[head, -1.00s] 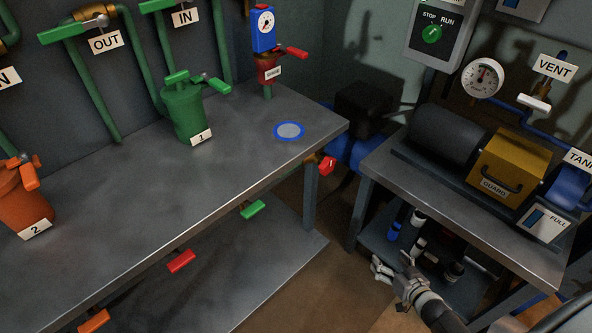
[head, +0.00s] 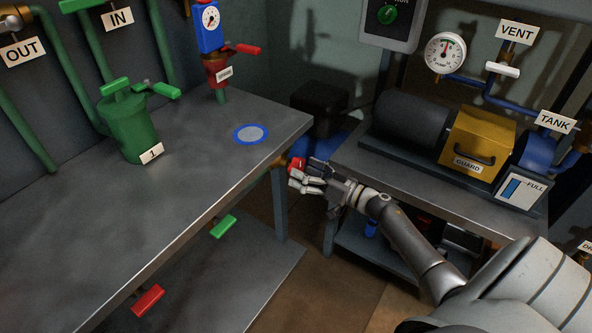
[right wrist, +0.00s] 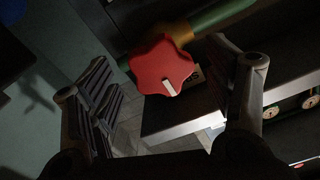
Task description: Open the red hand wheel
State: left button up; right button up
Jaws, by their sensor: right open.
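The red hand wheel (right wrist: 160,66) is a lobed knob with a white mark, on a brass and green pipe fitting. In the right wrist view it sits between my open right gripper's (right wrist: 165,95) fingers, apart from both. In the head view the red hand wheel (head: 297,164) shows small and partly covered, just beyond the fingertips of my right gripper (head: 306,178), near the bench's right corner. My left gripper is not in view.
The long grey bench (head: 200,180) stands left, with a green canister (head: 127,125) and a red valve with a gauge (head: 215,60). The right table (head: 400,172) holds a yellow guard (head: 478,140).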

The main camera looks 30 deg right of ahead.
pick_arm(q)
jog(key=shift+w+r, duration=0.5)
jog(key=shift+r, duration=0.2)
pick_arm(e)
jog(key=shift+x, duration=1.5)
jog(key=c, duration=1)
